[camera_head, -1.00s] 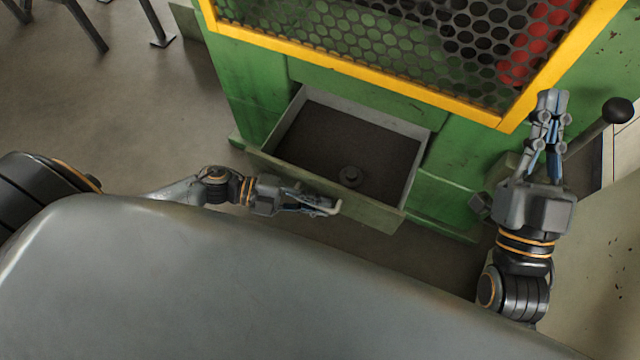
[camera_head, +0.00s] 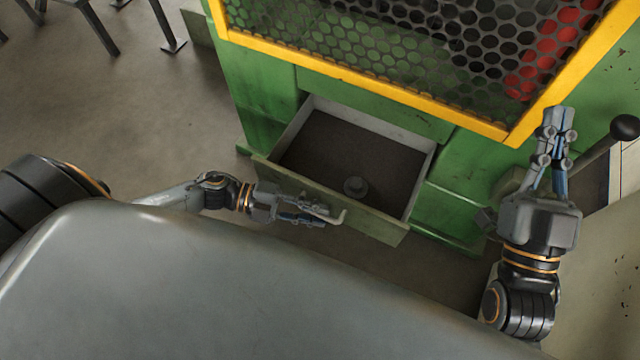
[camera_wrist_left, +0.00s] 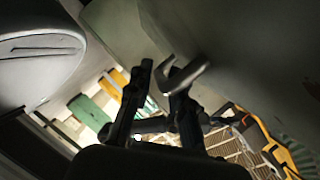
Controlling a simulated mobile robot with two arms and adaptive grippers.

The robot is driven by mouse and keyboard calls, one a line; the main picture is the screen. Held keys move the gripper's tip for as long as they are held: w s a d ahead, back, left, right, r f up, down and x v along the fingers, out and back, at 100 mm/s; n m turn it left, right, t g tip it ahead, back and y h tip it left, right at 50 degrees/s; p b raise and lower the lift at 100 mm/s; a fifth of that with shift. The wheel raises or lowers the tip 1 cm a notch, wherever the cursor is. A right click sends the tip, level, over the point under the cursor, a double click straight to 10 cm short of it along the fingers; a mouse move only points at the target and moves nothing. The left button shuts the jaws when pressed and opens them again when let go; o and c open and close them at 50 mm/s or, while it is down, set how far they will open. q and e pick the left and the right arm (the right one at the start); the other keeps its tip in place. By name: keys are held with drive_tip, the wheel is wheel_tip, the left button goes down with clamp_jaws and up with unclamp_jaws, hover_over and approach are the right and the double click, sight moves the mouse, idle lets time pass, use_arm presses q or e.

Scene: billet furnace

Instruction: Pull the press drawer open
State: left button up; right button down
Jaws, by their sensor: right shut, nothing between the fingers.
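The press drawer (camera_head: 378,226) stands pulled out of the green press (camera_head: 262,100), its dark inside open to view. A small round knob-like piece (camera_head: 355,186) lies on its floor. My left gripper (camera_head: 325,215) is in front of the drawer, its fingers apart at the pale bar handle (camera_head: 341,215). In the left wrist view, the hooked end of the handle (camera_wrist_left: 184,77) shows close to one fingertip of the open gripper (camera_wrist_left: 160,82); I cannot tell whether they touch. My right gripper (camera_head: 559,112) is shut and empty, pointing up beside the press.
A lever with a black ball knob (camera_head: 624,127) sticks out just right of my right gripper. A yellow-framed mesh guard (camera_head: 400,93) covers the press above the drawer. Dark metal legs (camera_head: 170,30) stand at the upper left. The floor (camera_head: 140,110) left of the press is clear.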

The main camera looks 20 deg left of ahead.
use_arm(q)
drive_tip(key=v, duration=1)
drive_tip(key=shift+a, duration=0.3)
